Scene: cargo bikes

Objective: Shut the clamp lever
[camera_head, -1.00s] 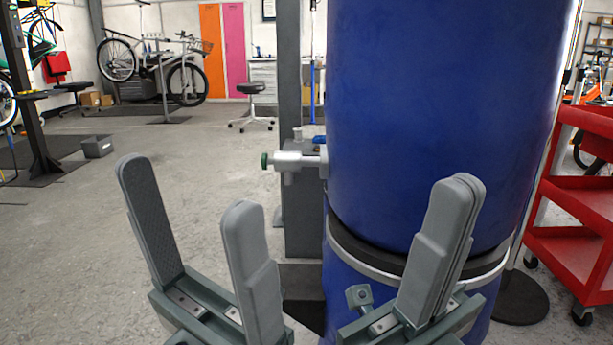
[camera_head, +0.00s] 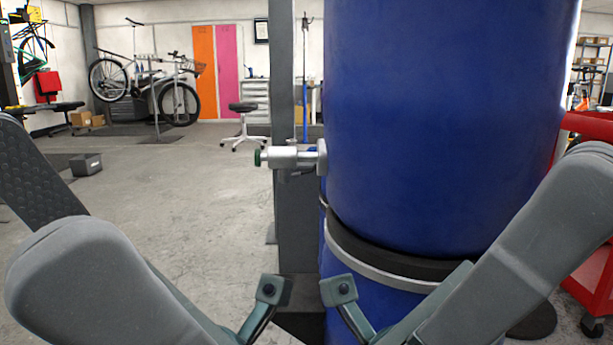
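A silver clamp fitting (camera_head: 292,157) with a green end knob (camera_head: 258,157) sticks out leftward beside a large blue cylinder, in front of a grey post. I cannot pick out its lever clearly.
The blue cylinder (camera_head: 440,110) fills the centre right, with a black and silver band (camera_head: 385,273) low around it. The grey post (camera_head: 296,225) stands left of it. A red shelf cart (camera_head: 590,255) is at right.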

